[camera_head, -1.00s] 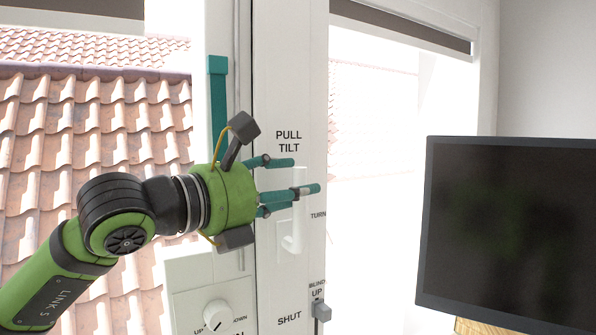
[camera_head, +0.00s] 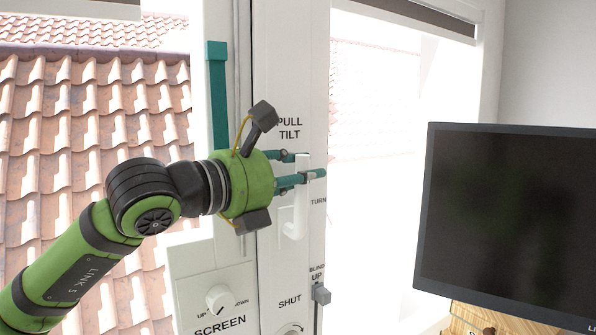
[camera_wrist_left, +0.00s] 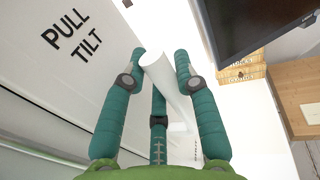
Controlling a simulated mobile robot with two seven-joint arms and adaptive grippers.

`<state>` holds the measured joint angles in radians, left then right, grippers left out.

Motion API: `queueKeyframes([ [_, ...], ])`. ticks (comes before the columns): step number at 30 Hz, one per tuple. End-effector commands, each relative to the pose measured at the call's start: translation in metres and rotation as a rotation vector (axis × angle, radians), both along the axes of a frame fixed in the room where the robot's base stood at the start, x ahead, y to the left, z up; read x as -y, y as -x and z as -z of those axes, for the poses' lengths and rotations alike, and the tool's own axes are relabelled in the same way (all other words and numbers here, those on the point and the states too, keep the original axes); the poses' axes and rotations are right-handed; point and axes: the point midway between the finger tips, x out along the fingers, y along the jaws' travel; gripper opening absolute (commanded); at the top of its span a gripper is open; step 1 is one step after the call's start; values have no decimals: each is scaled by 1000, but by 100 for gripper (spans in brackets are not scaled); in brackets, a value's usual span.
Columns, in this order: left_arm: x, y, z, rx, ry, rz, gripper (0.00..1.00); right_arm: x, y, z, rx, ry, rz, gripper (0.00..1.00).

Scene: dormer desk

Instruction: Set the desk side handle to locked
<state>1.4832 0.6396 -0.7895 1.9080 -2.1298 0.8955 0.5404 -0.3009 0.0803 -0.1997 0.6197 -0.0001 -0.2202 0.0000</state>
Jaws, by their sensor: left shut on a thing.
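The white handle (camera_head: 298,215) is on the white window frame post, between the "PULL TILT" label above and the "SHUT" label below. It stands about upright, its free end pointing up toward "PULL TILT". My left gripper (camera_head: 309,168) is shut on the upper part of the handle, its teal fingers partly covering it. In the left wrist view, the handle (camera_wrist_left: 166,82) runs between the fingers of my left gripper (camera_wrist_left: 160,64). My right gripper is not in view.
A dark monitor (camera_head: 510,225) stands at the right. A screen knob (camera_head: 218,297) sits at lower left, and a small grey blind switch (camera_head: 320,294) is below right of the handle. Roof tiles show outside through the glass.

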Motion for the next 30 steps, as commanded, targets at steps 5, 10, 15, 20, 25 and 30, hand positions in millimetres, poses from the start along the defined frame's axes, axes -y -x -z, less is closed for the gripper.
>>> queueKeyframes([
  [5,7,-4,-3,-49,-64,1,0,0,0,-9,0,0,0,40],
  [10,17,-11,-3,-120,-161,0,0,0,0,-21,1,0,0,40],
  [15,27,-19,1,-196,-267,-1,0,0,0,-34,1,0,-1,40],
  [20,35,-24,6,-260,-356,0,0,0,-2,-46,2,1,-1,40],
  [25,41,-28,13,-312,-427,-1,0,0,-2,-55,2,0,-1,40],
  [30,45,-31,17,-341,-470,0,0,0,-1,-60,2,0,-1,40],
])
